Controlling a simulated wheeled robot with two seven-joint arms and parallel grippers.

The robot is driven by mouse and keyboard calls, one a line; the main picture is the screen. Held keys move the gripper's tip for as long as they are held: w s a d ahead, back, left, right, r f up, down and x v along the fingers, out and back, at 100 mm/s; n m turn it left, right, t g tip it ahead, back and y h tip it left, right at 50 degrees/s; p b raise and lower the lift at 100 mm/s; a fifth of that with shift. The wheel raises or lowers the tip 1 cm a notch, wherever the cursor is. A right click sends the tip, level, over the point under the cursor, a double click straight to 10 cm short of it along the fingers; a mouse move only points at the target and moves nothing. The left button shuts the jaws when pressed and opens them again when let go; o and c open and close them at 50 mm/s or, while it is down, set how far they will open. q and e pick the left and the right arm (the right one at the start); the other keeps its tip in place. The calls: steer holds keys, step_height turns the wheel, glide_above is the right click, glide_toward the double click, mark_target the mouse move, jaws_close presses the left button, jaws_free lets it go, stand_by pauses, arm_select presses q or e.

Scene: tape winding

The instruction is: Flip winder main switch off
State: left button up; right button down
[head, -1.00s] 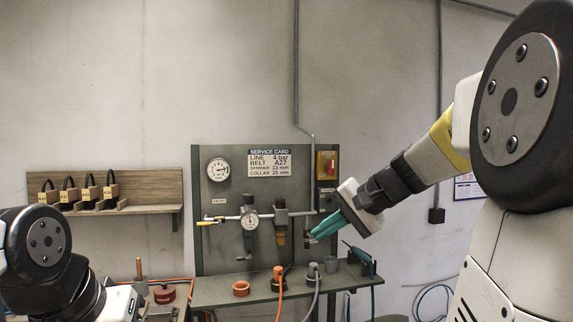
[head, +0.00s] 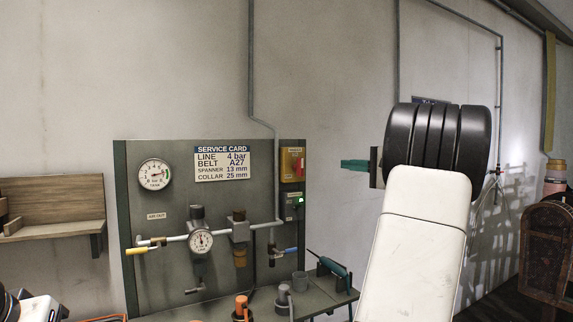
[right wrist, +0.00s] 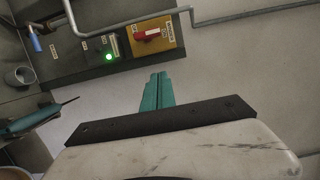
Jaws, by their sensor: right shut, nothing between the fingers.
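The main switch is most likely the red handle on a yellow plate (head: 292,164) at the upper right of the grey-green panel (head: 150,270). In the right wrist view, the red handle (right wrist: 147,35) shows clearly on its plate, above my fingertips. A box with a lit green lamp (head: 299,201) sits just below the plate. My right gripper (head: 343,164) is shut and empty, to the right of the panel at about the switch's picture height, apart from it. Its teal fingers also show in the right wrist view (right wrist: 158,78). My left gripper is out of view.
A grey pipe (head: 252,90) runs down the wall to the panel. Gauges and valves with a yellow handle (head: 136,251) and a blue handle (head: 291,250) fill the panel's lower part. A teal tool (head: 333,268) stands on the shelf below. The wall beside the switch is clear.

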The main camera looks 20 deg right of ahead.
mark_target(299, 167)
steer(key=w+a, duration=0.7)
steer(key=w, duration=0.2)
steer(key=shift+a, duration=0.15)
